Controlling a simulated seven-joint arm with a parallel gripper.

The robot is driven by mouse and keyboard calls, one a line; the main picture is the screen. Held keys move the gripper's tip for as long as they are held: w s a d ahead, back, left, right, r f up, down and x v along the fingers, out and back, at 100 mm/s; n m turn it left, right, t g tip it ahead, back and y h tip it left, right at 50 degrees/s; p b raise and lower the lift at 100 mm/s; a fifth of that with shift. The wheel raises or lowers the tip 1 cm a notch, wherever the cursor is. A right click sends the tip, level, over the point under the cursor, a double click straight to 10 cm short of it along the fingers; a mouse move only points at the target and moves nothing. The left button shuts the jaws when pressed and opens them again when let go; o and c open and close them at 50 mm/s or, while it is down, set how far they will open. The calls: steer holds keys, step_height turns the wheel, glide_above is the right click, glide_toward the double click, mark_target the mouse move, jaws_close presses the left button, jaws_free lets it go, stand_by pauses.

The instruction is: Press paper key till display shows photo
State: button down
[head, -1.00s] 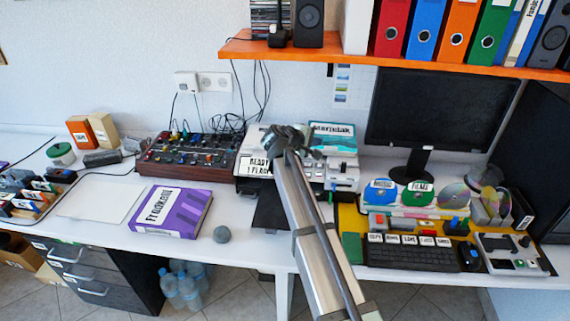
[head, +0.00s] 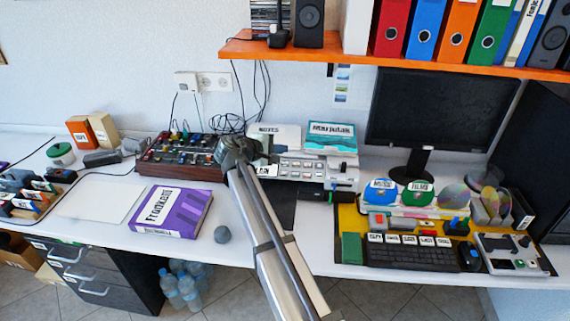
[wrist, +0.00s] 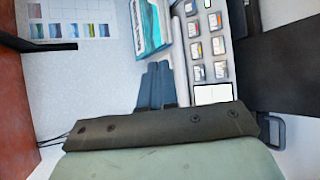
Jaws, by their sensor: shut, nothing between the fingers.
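A white machine (head: 341,180) stands at the back of the desk, with a panel of small keys (head: 300,169). The keys (wrist: 215,45) also show in the wrist view, right of my gripper (wrist: 157,66), with a white display (wrist: 212,94) below them. I cannot read the display there or tell which key is the paper key. In the head view my gripper (head: 268,152) is at the machine's left end and covers most of the display. Its fingers are shut and empty. In the wrist view no finger is seen pressing a key.
A teal book (head: 332,135) lies on the machine's right part, beside a surface marked NOTES (head: 272,131). A mixer (head: 178,160) stands close on the left. A monitor (head: 437,110) is at the right, under an orange shelf (head: 400,60).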

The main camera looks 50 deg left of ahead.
steer(key=shift+f, duration=0.1)
steer(key=shift+w+a+f, duration=0.5)
steer(key=shift+f, duration=0.75)
steer(key=shift+w+a+f, duration=0.5)
steer(key=shift+f, duration=0.75)
steer(key=shift+w+a+f, duration=0.5)
steer(key=shift+f, duration=0.75)
steer(key=shift+f, duration=0.1)
steer(key=shift+w+a+f, duration=0.15)
steer(key=shift+f, duration=0.1)
steer(key=shift+w+a+f, duration=0.1)
steer(key=shift+w+f, duration=0.05)
steer(key=shift+f, duration=0.25)
steer(key=shift+r, duration=0.15)
stand_by(0.3)
steer(key=shift+s+d+r, duration=0.3)
steer(key=shift+r, duration=0.3)
steer(key=shift+s+d+r, duration=0.3)
steer(key=shift+r, duration=0.45)
steer(key=shift+s+d+r, duration=0.25)
steer(key=shift+r, duration=0.45)
steer(key=shift+s+d+r, duration=0.3)
steer(key=shift+r, duration=0.45)
